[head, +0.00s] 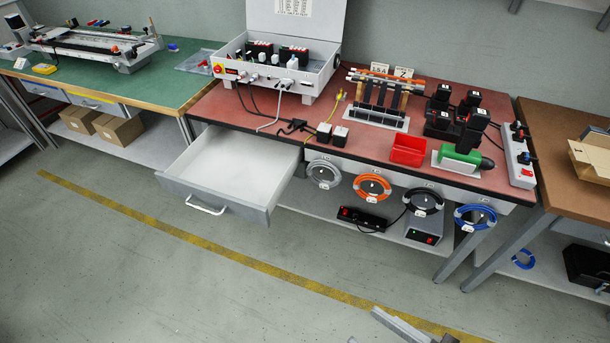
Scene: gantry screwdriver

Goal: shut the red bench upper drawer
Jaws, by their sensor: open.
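The red bench (360,143) stands in the middle, with a red top and dark front edge. Its upper drawer (212,197), a grey box with a pale inside and a light bar handle (207,207), is pulled far out at the bench's left end. The drawer looks empty. My gripper (402,326) shows only in part at the bottom edge, as grey metal pieces cut off by the frame. It is open, well to the right of the drawer and nearer to me, touching nothing visible.
Coiled cables (372,187) hang along the bench front, right of the drawer. A grey lower shelf (300,198) holds a power box (424,230). A green bench (180,62) stands left, a brown one (560,150) right. The floor (150,270) before the drawer is clear.

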